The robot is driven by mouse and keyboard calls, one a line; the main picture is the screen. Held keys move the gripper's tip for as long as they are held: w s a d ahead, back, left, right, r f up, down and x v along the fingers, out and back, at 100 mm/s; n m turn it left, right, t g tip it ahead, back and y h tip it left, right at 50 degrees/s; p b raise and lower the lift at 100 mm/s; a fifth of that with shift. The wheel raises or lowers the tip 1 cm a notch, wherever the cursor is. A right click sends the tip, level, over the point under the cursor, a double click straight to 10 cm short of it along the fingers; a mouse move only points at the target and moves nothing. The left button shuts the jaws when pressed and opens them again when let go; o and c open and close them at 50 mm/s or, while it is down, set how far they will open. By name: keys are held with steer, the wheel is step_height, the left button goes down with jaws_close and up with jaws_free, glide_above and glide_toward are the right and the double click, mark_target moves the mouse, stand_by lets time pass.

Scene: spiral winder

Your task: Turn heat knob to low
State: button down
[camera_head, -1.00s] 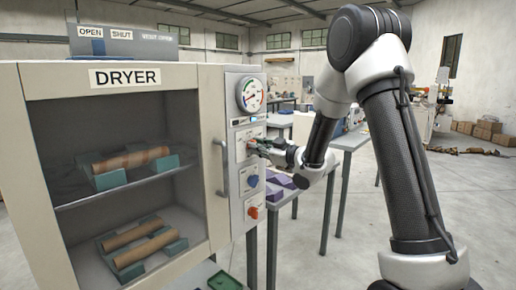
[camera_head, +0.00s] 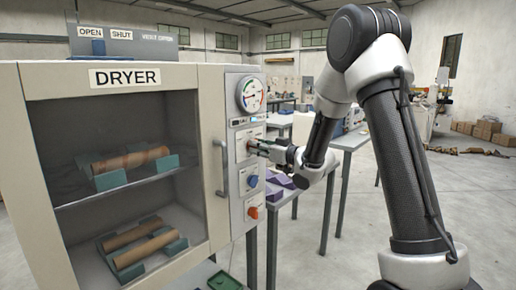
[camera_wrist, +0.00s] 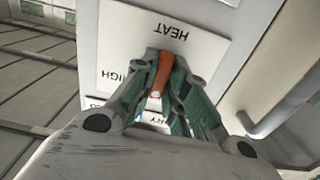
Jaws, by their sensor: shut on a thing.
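The dryer (camera_head: 130,78) is a cream cabinet with a glass door and a control panel on its right side. The orange heat knob (camera_wrist: 162,73) sits under the upside-down HEAT label (camera_wrist: 172,30) in the wrist view. Its pointer is nearly in line with the label's up-down direction, slightly tilted. The word HIGH shows to its left; the other side is hidden by a finger. My gripper (camera_wrist: 163,75) is shut on the heat knob, with a green-padded finger on each side. In the head view my gripper (camera_head: 258,147) reaches the panel below the gauge and hides the knob.
A round gauge (camera_head: 250,95) is above my gripper. A blue knob (camera_head: 252,181) and an orange knob (camera_head: 253,212) are below it. The door handle (camera_head: 222,168) stands out just left of the panel. Grey tables (camera_head: 347,142) stand behind my arm.

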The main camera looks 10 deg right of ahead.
steer(key=shift+f, duration=0.1)
steer(key=c, duration=1.4)
jaws_free()
steer(key=shift+c, duration=0.2)
steer(key=shift+s+d, duration=0.1)
steer(key=v, duration=1.1)
steer(key=shift+s+d, duration=0.2)
steer(key=shift+s, duration=0.15)
